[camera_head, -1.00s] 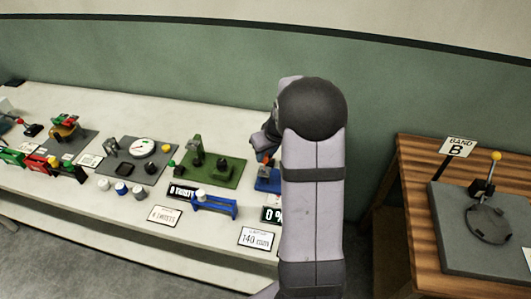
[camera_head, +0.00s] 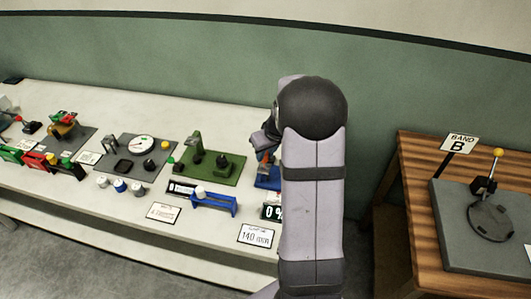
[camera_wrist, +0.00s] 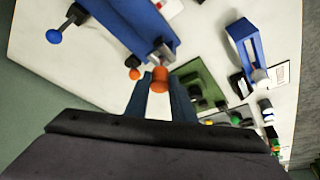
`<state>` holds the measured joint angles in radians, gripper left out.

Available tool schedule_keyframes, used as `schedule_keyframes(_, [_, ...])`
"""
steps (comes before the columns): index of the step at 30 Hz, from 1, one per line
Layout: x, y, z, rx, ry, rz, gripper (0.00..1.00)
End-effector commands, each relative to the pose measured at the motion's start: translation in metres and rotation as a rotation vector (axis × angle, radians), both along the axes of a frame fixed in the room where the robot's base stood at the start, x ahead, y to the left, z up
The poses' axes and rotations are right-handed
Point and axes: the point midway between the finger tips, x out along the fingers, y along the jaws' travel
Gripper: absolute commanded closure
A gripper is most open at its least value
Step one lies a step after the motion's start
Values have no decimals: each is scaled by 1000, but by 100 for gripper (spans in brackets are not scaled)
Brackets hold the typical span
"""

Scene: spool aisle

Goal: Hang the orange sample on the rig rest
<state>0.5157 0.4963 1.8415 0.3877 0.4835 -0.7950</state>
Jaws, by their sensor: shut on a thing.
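My gripper (camera_wrist: 157,92) is shut on the orange sample (camera_wrist: 160,78), a small orange piece between the fingertips in the wrist view. The sample is right by the end of a blue rig (camera_wrist: 125,25) with a grey metal end piece (camera_wrist: 163,52); whether they touch cannot be told. A smaller orange knob (camera_wrist: 134,73) sits just left of the sample. In the head view my arm hides most of the gripper and the blue rig (camera_head: 266,180); a bit of orange (camera_head: 264,157) shows beside the arm. I cannot tell which part is the rest.
A green plate with a stand (camera_head: 212,167), a blue bar stand (camera_head: 213,204) and a 140 mm card (camera_head: 255,235) are nearby on the white bench. Gauges and coloured clamps fill the bench's left. A wooden table (camera_head: 412,190) with a grey plate stands right, past a gap.

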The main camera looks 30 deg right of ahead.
Motion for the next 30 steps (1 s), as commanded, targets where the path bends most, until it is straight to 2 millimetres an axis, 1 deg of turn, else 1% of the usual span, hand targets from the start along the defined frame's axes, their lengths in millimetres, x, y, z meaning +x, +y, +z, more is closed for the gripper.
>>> schedule_keyframes(1, [0, 0, -4, 0, 0, 0, 99])
schedule_keyframes(30, [0, 0, -38, 0, 0, 0, 99])
